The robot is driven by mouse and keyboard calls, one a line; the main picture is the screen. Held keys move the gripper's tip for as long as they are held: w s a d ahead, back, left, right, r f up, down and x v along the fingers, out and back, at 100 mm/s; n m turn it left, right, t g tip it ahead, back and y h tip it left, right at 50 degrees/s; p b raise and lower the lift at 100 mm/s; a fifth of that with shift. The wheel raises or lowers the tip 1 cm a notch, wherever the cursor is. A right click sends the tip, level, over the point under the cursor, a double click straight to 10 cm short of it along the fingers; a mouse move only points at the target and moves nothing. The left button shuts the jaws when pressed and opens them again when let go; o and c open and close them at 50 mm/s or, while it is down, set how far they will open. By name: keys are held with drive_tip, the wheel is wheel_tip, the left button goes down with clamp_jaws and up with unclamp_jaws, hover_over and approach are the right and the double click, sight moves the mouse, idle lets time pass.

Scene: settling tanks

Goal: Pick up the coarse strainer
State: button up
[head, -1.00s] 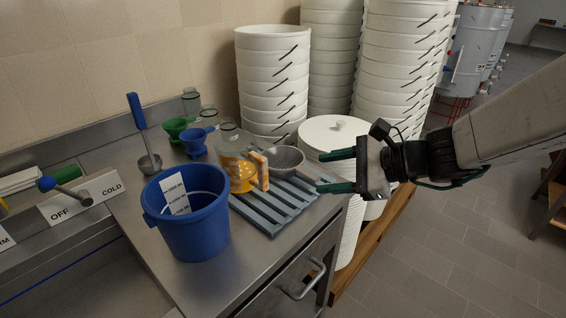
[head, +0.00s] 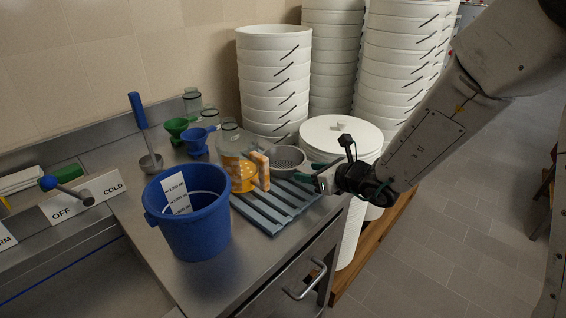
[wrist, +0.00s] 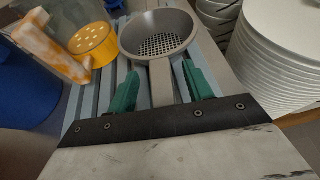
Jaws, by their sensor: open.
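The coarse strainer (wrist: 158,36) is a grey round bowl with a perforated base and a flat handle (wrist: 161,82). It rests on the slatted blue-grey rack (head: 268,212), and its bowl shows in the head view (head: 289,158) beside the glass jug. My gripper (wrist: 160,88) is open, its two green fingers on either side of the strainer's handle. In the head view my gripper (head: 304,171) reaches in from the right and hides the handle.
A blue bucket (head: 190,225) stands at the front left.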

drive_tip(key=shift+x, duration=0.8)
clamp_jaws()
